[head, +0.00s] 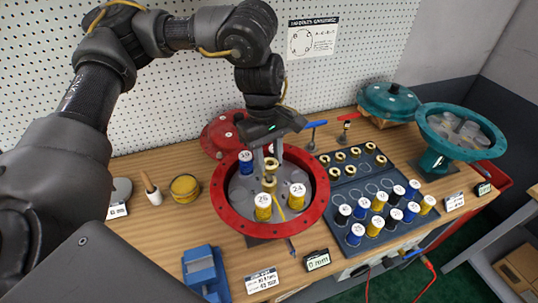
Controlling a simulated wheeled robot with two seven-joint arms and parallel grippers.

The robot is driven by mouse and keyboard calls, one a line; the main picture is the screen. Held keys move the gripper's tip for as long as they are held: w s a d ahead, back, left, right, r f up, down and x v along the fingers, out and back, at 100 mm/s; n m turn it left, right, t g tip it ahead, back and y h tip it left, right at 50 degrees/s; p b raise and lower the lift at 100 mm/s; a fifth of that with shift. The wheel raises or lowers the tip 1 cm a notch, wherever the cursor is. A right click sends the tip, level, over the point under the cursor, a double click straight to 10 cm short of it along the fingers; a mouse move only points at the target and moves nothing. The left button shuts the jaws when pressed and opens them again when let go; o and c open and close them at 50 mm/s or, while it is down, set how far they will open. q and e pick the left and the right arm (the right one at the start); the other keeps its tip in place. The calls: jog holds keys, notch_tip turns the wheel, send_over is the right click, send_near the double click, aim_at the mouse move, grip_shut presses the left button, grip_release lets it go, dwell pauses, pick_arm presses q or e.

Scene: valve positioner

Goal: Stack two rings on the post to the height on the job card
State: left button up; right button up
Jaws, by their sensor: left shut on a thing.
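My left gripper (268,150) points down over the open red round housing (318,210) and is shut on a small brass ring (271,164). Right below it, near the middle of the housing, another brass ring-like piece (269,184) shows; I cannot tell whether the held ring touches it, and the post is mostly hidden. Around it stand two yellow numbered spools, one at the front (263,207) and one at the right (297,197), and a blue spool (246,164). A small white card (262,281), probably the job card, lies in front; its text is too small to read. My right gripper is not in view.
A dark tray (345,208) at the right holds several brass rings and numbered spools. A teal housing (463,130) stands beyond it. A small display (316,260), a blue vise-like block (204,272) and a yellow tin (185,188) are around the red housing.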

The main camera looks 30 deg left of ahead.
pick_arm(q)
jog(key=shift+f, duration=0.2)
dwell(0.5)
jog(key=shift+f+b, duration=1.45)
jog(key=shift+f, duration=0.65)
jog(key=o, duration=1.1)
jog(key=r, duration=0.3)
jog(key=a+r, duration=0.1)
jog(key=r, duration=0.6)
jog(key=shift+w+a, duration=0.15)
jog(key=shift+w, duration=0.2)
jog(key=shift+a+r, duration=0.1)
jog(key=shift+r, duration=0.25)
